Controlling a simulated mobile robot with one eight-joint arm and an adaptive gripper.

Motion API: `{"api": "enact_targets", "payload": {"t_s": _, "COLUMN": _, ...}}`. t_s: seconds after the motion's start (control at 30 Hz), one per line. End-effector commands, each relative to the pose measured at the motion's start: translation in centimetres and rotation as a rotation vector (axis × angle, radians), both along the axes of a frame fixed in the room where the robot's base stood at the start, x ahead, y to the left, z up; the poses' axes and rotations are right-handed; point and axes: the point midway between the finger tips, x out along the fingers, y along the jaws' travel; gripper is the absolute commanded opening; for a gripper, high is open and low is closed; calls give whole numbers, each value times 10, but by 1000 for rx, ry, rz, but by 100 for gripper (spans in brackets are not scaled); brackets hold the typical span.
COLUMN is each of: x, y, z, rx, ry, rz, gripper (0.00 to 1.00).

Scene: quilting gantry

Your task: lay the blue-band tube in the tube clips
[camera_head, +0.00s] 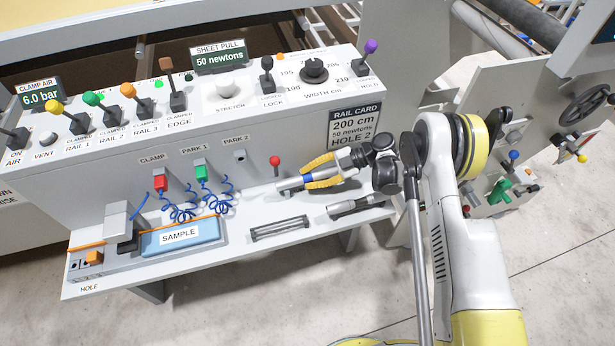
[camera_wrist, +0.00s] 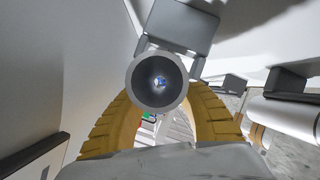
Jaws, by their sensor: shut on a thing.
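The blue-band tube (camera_head: 290,184) is a grey cylinder with a blue band. It is in my gripper (camera_head: 309,175), above the white shelf at the front of the console. The yellow fingers are shut on it, one on each side. In the wrist view the tube (camera_wrist: 157,105) faces me end-on, with its dark hollow bore showing between the curved yellow fingers. A low grey slotted holder (camera_head: 280,229) lies on the shelf, left of and below the gripper. Another grey cylindrical piece (camera_head: 355,205) lies on the shelf at its right. I cannot tell for sure which of these is the tube clips.
A red-knobbed lever (camera_head: 275,162) stands just left of the tube. The console (camera_head: 240,130) rises behind the shelf. A blue SAMPLE pad (camera_head: 180,237) and coiled blue hoses (camera_head: 183,213) are to the left. The shelf (camera_head: 240,250) has bare room around the slotted holder.

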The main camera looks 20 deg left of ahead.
Motion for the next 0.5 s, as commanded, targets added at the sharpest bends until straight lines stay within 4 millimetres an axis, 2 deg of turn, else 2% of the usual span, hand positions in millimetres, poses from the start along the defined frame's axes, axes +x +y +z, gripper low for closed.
{"api": "enact_targets", "payload": {"t_s": 0.5, "x": 0, "y": 0, "z": -8, "rx": 0, "ry": 0, "rz": 0, "gripper": 0}}
